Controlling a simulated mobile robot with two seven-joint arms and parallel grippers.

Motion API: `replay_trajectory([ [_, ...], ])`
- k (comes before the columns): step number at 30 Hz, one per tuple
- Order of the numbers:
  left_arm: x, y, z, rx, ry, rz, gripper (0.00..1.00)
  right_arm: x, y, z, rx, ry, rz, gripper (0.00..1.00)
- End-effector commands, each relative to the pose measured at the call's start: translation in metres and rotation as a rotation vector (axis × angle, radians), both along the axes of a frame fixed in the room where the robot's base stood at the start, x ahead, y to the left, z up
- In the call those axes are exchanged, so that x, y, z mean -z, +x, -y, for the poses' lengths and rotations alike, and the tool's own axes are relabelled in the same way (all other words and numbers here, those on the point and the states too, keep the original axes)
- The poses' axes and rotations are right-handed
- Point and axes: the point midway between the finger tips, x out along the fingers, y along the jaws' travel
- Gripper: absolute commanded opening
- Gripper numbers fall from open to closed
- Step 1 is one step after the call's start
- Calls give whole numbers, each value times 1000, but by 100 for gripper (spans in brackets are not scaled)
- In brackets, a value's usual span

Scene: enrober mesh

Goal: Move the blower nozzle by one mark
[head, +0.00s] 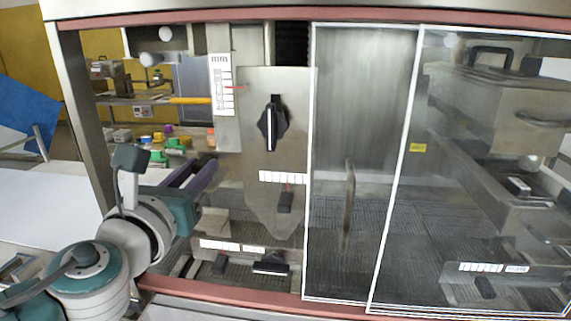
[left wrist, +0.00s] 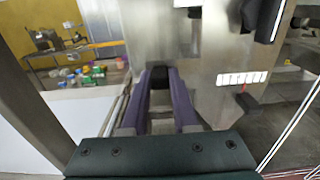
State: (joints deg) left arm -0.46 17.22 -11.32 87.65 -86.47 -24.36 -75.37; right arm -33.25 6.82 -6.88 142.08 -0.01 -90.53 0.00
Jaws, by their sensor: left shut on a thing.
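A grey metal plate (head: 255,160) with a tapered lower end stands in the enrober's open bay; it seems to carry the blower nozzle. A black knob (head: 272,122) is on its face. A red pointer meets a vertical mm scale (head: 222,85) at the plate's upper left. My left gripper (head: 212,162) reaches in left of the plate. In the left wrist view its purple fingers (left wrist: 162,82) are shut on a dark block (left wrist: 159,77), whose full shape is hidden. My right gripper is not in view.
A short horizontal scale (head: 283,178) with a black handle (head: 285,202) sits low on the plate. Clear framed doors (head: 360,170) cover the right side. A red-brown rail (head: 220,291) runs along the bay's lower edge. Shelves with small coloured items stand behind.

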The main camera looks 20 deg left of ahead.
Motion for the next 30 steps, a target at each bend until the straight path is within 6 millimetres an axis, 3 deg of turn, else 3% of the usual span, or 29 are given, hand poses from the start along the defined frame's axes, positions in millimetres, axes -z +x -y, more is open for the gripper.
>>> replay_trajectory([
  [4,11,0,0,1,2,3,0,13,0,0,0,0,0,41],
  [11,11,0,0,0,-1,-3,0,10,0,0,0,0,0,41],
  [12,12,0,0,1,-1,-4,30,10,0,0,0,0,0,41],
  [19,11,0,0,0,0,-2,55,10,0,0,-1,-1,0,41],
  [30,10,-6,1,0,1,0,57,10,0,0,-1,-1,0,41],
])
